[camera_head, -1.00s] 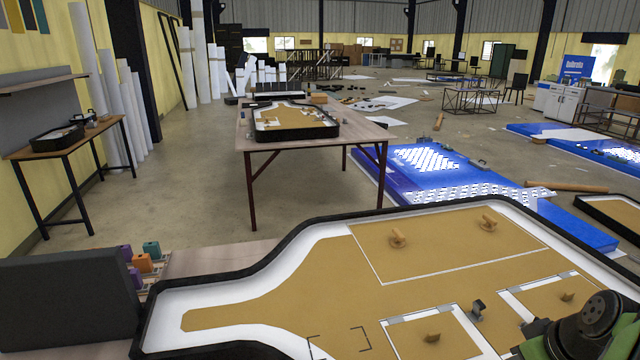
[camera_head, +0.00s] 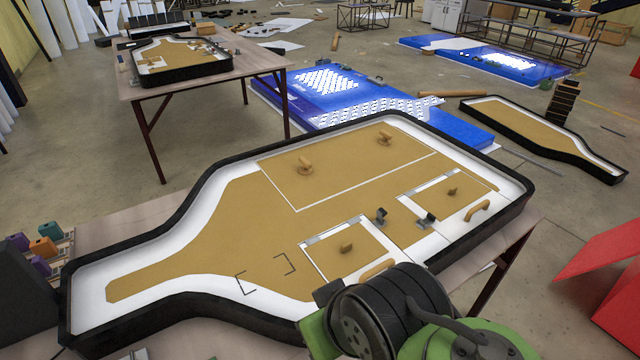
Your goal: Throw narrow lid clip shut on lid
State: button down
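The bottle-shaped lightbox (camera_head: 230,215) has a black rim, white inner border and tan panels. A wide panel (camera_head: 345,170) with two wooden knobs lies at its back. Two smaller lids with wooden knobs lie in front, a left one (camera_head: 365,262) and a right one (camera_head: 470,186); I cannot tell which is the narrow lid. A dark clip (camera_head: 380,215) stands up by the left lid's far right corner. Another clip (camera_head: 426,220) stands by the right lid's near left corner. Whether either clip grips a lid is too small to tell. My gripper is not visible; only my arm shows at bottom right.
Wooden handles (camera_head: 478,210) lie near the box's front right. Coloured blocks (camera_head: 43,247) stand at the left. A second table (camera_head: 200,80) with a smaller bottle-shaped box is behind. Blue panels (camera_head: 350,95) lie on the floor. A red object (camera_head: 610,270) is at right.

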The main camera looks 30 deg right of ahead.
aim_at(381, 213)
jog(key=l+u, duration=0.1)
jog(key=l, duration=0.45)
jog(key=l+u, duration=0.1)
jog(key=l, duration=0.4)
jog(key=k+l+u, duration=0.15)
jog(key=l, duration=0.4)
jog(key=l+u, duration=0.1)
jog(key=l, duration=0.45)
jog(key=k+l+u, duration=0.1)
jog(key=l, duration=0.5)
jog(key=i, duration=0.05)
